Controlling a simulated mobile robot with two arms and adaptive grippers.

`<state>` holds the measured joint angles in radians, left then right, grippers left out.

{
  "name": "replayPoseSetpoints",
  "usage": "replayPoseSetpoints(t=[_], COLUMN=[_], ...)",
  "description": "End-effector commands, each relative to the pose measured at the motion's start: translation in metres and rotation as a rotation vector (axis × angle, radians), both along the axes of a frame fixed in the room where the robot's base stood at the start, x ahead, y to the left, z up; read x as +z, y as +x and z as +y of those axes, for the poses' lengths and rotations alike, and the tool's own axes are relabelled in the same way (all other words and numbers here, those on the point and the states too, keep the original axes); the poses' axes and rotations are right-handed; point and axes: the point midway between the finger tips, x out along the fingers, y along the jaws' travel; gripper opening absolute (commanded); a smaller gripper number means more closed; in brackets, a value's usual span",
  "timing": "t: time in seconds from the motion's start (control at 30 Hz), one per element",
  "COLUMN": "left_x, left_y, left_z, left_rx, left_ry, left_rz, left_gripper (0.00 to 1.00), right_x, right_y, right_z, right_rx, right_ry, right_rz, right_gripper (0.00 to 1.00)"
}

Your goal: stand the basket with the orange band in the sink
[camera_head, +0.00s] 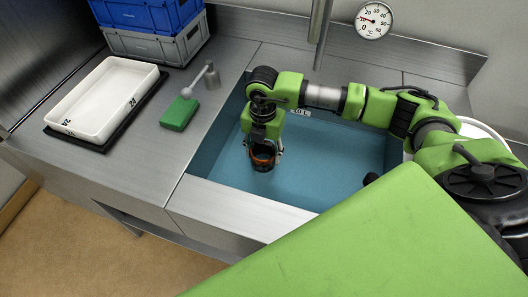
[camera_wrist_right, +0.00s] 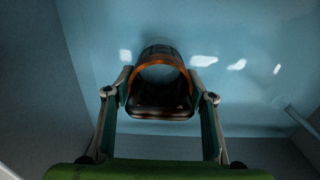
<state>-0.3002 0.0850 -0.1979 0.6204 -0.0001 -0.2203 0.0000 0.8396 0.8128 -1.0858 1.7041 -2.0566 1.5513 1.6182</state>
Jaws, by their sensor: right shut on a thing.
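The basket with the orange band (camera_head: 264,161) is small and dark, and it is within the outline of the blue sink (camera_head: 315,165). My right gripper (camera_head: 263,153) reaches down into the sink and is shut on the basket. In the right wrist view the two fingers (camera_wrist_right: 160,94) sit on either side of the basket (camera_wrist_right: 160,104), and its orange band faces the camera. The blue surface with bright reflections lies behind it. I cannot tell whether the basket touches the sink floor. My left gripper is not in view.
Left of the sink are a white tray (camera_head: 88,98) on a black mat, a green block (camera_head: 178,114) and a grey-handled fitting (camera_head: 206,76). Stacked crates (camera_head: 150,42) stand behind. A small dark thing (camera_head: 370,179) shows at the sink's right. A dial (camera_head: 373,20) hangs on the wall.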

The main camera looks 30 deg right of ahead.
Motion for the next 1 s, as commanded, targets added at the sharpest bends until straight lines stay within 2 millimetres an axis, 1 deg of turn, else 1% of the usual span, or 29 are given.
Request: replayPoseSetpoints(t=[0.03, 0.1, 0.3, 0.43, 0.47, 0.5, 0.53, 0.87, 0.93, 1.0], left_x=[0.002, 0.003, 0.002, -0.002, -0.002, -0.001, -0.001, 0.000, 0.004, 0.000], left_y=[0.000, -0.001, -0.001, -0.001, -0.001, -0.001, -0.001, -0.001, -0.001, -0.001], left_z=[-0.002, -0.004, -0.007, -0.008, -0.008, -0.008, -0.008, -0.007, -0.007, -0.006], left_rx=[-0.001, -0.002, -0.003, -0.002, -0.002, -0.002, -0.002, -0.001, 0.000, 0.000], left_ry=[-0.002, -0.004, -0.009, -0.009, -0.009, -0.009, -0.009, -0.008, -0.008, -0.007], left_rz=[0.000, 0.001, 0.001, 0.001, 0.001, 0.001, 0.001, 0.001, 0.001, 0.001], left_gripper=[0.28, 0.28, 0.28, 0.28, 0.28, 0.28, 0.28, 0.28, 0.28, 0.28], right_x=[-0.007, -0.012, -0.012, -0.017, -0.017, -0.016, -0.016, -0.014, -0.010, -0.005], right_y=[-0.001, 0.000, 0.000, 0.000, 0.000, 0.000, 0.000, 0.000, 0.000, 0.001], right_z=[0.000, 0.000, 0.000, 0.000, 0.000, 0.000, 0.000, 0.000, 0.000, 0.000], right_rx=[0.000, 0.000, 0.001, 0.000, 0.000, 0.000, 0.000, 0.000, 0.000, 0.001], right_ry=[-0.001, 0.000, 0.000, 0.000, 0.000, 0.000, 0.000, 0.000, -0.001, 0.001], right_rz=[0.004, 0.000, -0.001, 0.000, 0.000, 0.000, 0.000, 0.000, -0.001, -0.003], right_gripper=[0.29, 0.29, 0.29, 0.29, 0.53, 0.64, 0.67, 0.67, 0.67, 0.67])
